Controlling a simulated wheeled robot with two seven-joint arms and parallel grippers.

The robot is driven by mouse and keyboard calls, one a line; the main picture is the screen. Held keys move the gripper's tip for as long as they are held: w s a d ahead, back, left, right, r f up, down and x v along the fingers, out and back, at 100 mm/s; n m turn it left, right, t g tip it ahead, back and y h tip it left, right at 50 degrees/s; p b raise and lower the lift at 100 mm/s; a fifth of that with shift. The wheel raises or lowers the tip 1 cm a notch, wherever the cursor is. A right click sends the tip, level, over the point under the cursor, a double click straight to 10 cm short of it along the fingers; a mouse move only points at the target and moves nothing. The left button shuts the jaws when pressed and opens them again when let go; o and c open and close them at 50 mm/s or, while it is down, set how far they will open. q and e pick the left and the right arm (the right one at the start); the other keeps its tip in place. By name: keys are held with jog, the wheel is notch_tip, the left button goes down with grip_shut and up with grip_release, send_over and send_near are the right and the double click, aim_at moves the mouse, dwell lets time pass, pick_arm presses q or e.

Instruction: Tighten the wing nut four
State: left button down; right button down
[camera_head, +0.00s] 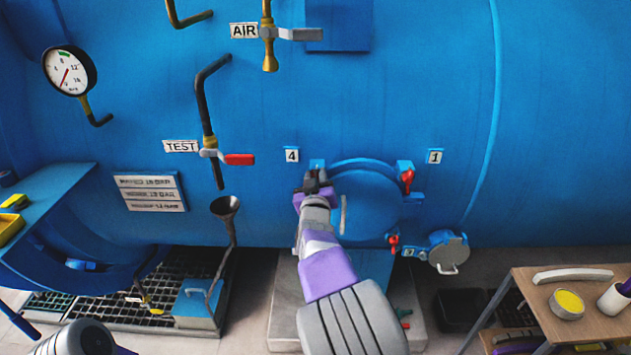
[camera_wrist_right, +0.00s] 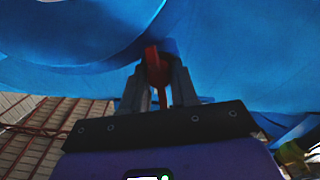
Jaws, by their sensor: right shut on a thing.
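Wing nut four, a red part (camera_wrist_right: 155,70), sits between the fingers of my right gripper (camera_wrist_right: 158,88) in the right wrist view. In the head view my right gripper (camera_head: 314,181) is at the upper left edge of the round blue hatch cover (camera_head: 372,208), just below the "4" label (camera_head: 292,155). It is shut on the nut and hides it there. Another red wing nut (camera_head: 407,180) is at the cover's upper right, near the "1" label (camera_head: 435,156). A further red one (camera_head: 393,242) is at the lower right. My left gripper is out of view.
A TEST valve with a red handle (camera_head: 239,159) and a dark funnel (camera_head: 226,207) are left of the hatch. A small round flange (camera_head: 449,252) is at lower right. A wooden trolley (camera_head: 540,310) holding items stands at the right.

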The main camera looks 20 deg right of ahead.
jog(key=shift+d+m+b, duration=0.1)
jog(key=shift+m+b, duration=0.35)
jog(key=shift+m, duration=1.15)
jog(key=c, duration=1.2)
grip_release()
jog(key=shift+c, duration=0.2)
jog(key=p+v, duration=0.1)
jog(key=v, duration=0.6)
jog(key=shift+s, duration=0.3)
